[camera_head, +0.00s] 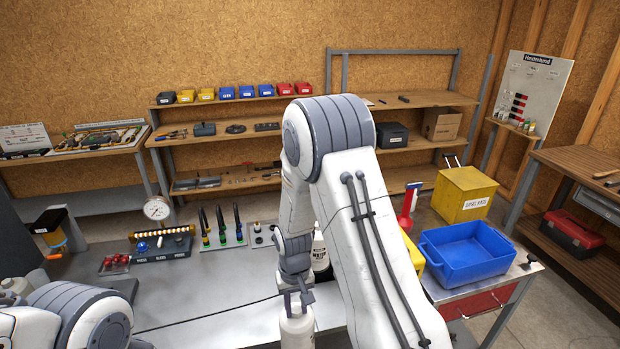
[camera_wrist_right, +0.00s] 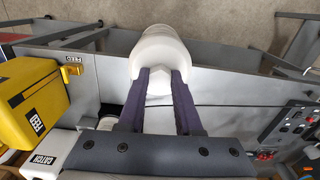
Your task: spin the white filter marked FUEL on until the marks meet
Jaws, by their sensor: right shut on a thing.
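A plain white rounded cylinder (camera_head: 297,328) stands at the bottom centre of the head view, below my right gripper (camera_head: 296,290). It also shows at the top of the right wrist view (camera_wrist_right: 166,42), between the ends of the two dark fingers (camera_wrist_right: 162,80). My right gripper is shut on this white cylinder. I see no FUEL lettering or marks on it from here, so I cannot tell whether the marks meet. The thread or seat it meets is hidden. My left arm shows only at the bottom left of the head view; its gripper is not in view.
A white bottle (camera_head: 319,262) stands just behind my right gripper. A blue bin (camera_head: 465,258) and a yellow box (camera_head: 464,193) are at right. Tool racks (camera_head: 222,235) and a dial gauge (camera_head: 157,208) line the back left. The grey bench (camera_head: 200,295) has bare room at left.

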